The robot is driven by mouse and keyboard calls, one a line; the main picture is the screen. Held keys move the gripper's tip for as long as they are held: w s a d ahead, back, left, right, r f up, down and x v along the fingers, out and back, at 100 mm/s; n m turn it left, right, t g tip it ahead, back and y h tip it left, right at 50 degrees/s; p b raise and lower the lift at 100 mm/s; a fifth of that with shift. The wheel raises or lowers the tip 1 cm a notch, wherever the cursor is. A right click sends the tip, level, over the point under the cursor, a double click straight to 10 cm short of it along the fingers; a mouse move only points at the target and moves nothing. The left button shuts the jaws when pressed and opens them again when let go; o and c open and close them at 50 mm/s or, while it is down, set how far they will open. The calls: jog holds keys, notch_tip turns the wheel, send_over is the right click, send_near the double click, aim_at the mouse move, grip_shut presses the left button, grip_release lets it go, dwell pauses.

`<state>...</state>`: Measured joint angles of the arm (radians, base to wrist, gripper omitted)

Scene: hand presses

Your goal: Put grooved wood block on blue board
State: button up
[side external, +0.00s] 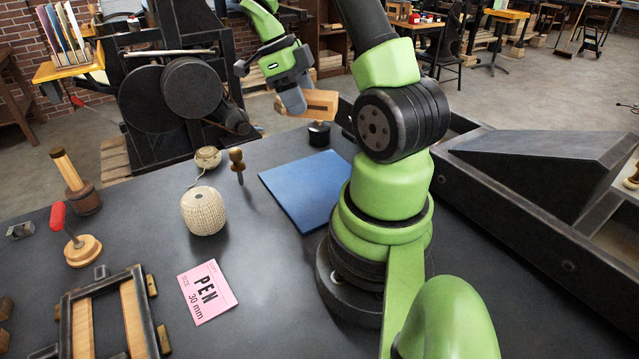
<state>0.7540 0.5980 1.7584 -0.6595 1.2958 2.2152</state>
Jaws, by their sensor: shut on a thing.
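My gripper (296,104) is shut on the grooved wood block (321,102), a light brown piece that sticks out to the right of the jaws.
A small black knobbed piece (319,135) stands just below the block; I cannot tell whether they touch. A wooden-handled awl (237,164), a twine ball (204,211) and a pink card (207,292) are left of the board. A dark sloped bed (540,165) is at right.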

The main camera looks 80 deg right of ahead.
aim_at(308, 176)
notch_tip(308, 176, down, 15)
jog(key=shift+w, duration=0.1)
dwell(0.5)
jog(key=shift+f, duration=0.1)
jog(key=o, duration=1)
jog(key=shift+c, duration=0.2)
